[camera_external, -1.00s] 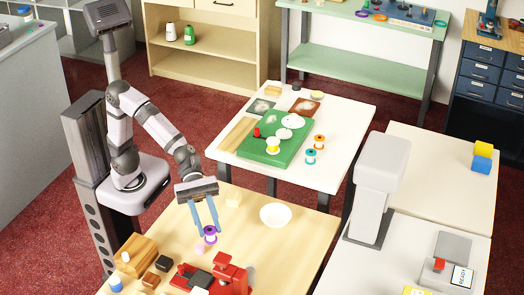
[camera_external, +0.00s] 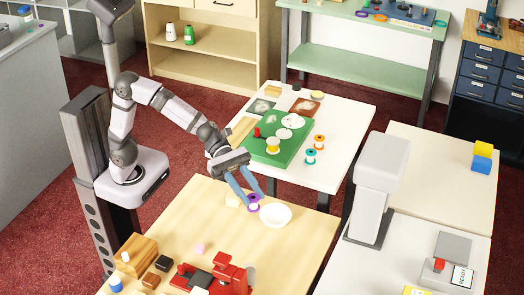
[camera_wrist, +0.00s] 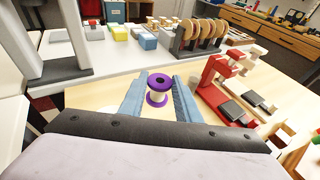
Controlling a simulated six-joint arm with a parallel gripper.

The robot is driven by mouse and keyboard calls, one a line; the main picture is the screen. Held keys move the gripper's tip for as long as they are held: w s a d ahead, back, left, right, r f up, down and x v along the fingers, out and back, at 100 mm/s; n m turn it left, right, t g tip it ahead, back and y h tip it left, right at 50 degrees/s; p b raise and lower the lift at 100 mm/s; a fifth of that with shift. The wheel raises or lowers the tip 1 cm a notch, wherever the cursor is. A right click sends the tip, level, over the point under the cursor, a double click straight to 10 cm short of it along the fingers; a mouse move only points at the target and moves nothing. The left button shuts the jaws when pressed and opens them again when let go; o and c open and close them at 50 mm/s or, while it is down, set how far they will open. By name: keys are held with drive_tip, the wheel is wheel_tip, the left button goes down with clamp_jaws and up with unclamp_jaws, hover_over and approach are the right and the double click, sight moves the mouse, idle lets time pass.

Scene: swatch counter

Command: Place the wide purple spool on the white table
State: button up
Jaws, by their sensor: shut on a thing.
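The wide purple spool (camera_external: 253,203) has purple flanges and a pale middle. In the wrist view the spool (camera_wrist: 157,90) stands upright between my two blue fingers (camera_wrist: 158,98). The white table (camera_external: 340,125) stands behind the wooden table. It bears a green board (camera_external: 262,158) with a yellow-and-white spool on it, and an orange spool (camera_external: 319,142) and a teal spool (camera_external: 310,156) to its right.
A red device (camera_external: 222,275), a wooden block holder (camera_external: 138,252) and small blocks are on the wooden table's near part. A pale upright machine (camera_external: 378,185) stands on the right-hand counter. The white table's right side and front right corner are clear.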

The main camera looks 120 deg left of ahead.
drive_tip(key=a+r+n+t+y+p, duration=0.25)
drive_tip(key=a+n+y+p, duration=0.4)
drive_tip(key=a, duration=2.65)
drive_tip(key=s+a+n+g+y+p, duration=0.1)
drive_tip(key=s+a+y, duration=0.1)
drive_tip(key=s+a, duration=0.5)
drive_tip(key=s+a+n+y+p, duration=0.2)
drive_tip(key=s+a+y, duration=0.15)
drive_tip(key=a, duration=0.75)
drive_tip(key=s+a+n+g+y+p, duration=0.1)
drive_tip(key=s+a, duration=0.5)
drive_tip(key=a, duration=0.4)
drive_tip(key=shift+w+d+f, duration=0.1)
drive_tip(key=shift+w+f, duration=0.05)
drive_tip(key=shift+f, duration=2.15)
drive_tip(key=shift+w+d+f, duration=0.1)
drive_tip(key=shift+f, duration=2.2)
drive_tip(key=shift+f, duration=0.2)
drive_tip(key=o, duration=1.1)
drive_tip(key=shift+o, duration=0.2)
